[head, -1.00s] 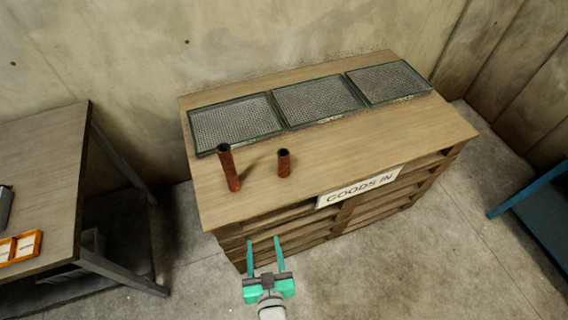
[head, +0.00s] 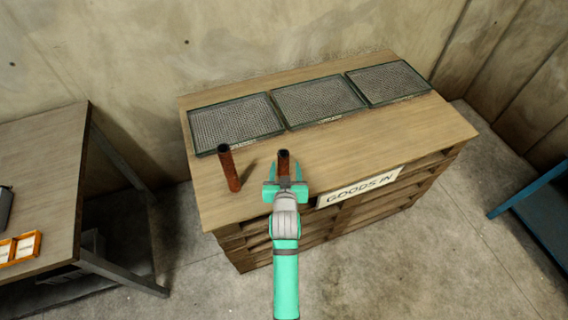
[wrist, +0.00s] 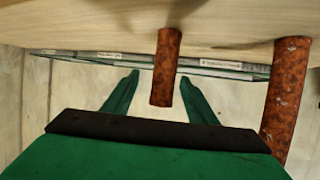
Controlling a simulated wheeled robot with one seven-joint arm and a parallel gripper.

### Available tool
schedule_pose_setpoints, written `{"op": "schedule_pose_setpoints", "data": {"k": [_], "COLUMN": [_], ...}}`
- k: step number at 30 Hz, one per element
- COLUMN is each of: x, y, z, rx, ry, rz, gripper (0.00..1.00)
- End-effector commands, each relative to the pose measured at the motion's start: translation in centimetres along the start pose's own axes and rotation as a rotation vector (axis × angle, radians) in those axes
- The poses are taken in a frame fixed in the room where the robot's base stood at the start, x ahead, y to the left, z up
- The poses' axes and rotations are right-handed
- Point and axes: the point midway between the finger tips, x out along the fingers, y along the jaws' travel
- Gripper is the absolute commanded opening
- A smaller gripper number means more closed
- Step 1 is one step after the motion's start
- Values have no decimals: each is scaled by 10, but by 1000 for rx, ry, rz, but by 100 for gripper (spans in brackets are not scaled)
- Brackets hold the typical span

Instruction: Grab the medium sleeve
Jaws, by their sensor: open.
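Two rusty brown sleeves stand upright on the wooden goods-in bench. The taller sleeve (head: 229,170) is at the left; the shorter sleeve (head: 284,159) is right of it. Which one counts as medium is not marked. My gripper (head: 285,180) is open at the shorter sleeve, hiding its lower part in the head view. In the wrist view, which looks upside down, the shorter sleeve (wrist: 166,65) appears between the two green fingers, with gaps on both sides. The taller sleeve (wrist: 284,100) stands outside the fingers at the right there.
Three mesh-bottomed trays with labels lie along the bench's back: left (head: 236,124), middle (head: 318,100) and right (head: 388,83). A "GOODS IN" sign (head: 361,186) is on the front edge. The bench top (head: 400,133) is clear at the right. Another table (head: 40,180) stands left.

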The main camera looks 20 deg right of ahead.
Motion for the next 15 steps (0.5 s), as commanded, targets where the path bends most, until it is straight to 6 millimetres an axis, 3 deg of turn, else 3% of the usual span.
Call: {"op": "schedule_pose_setpoints", "data": {"k": [3, 11, 15], "x": [18, 35, 53], "y": [-2, -5, -6], "z": [0, 0, -1], "rx": [-1, -3, -3], "ry": [0, 0, 1], "rz": [-2, -5, -3], "gripper": [52, 52, 52]}}
